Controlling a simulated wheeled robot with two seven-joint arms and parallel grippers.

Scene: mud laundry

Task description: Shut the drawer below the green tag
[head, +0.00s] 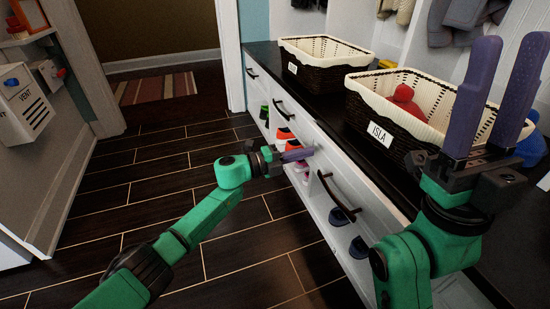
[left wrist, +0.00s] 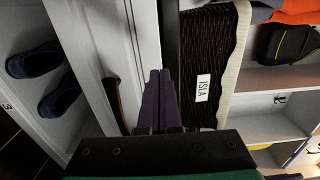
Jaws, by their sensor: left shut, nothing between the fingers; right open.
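A white bench holds a row of drawers with dark handles along its front. The near drawer (head: 318,168) has a dark handle (head: 336,196); a drawer front with a handle (left wrist: 114,100) also shows in the left wrist view. A middle drawer (head: 292,116) and a far drawer (head: 255,76) run behind it. I cannot make out a green tag, and I cannot tell how far any drawer stands out. My left gripper (head: 306,153) is shut and empty, its purple fingers at the drawer fronts beyond the near handle; contact is unclear. My right gripper (head: 500,90) is open and empty, fingers up, above the bench's near end.
Two dark baskets with cream liners stand on the black bench top: a near one (head: 396,131) labelled ISLA, with a red item inside, and a far one (head: 306,77). Shoes (head: 284,134) sit in cubbies below the drawers. The dark wood floor (head: 150,165) at left is clear.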

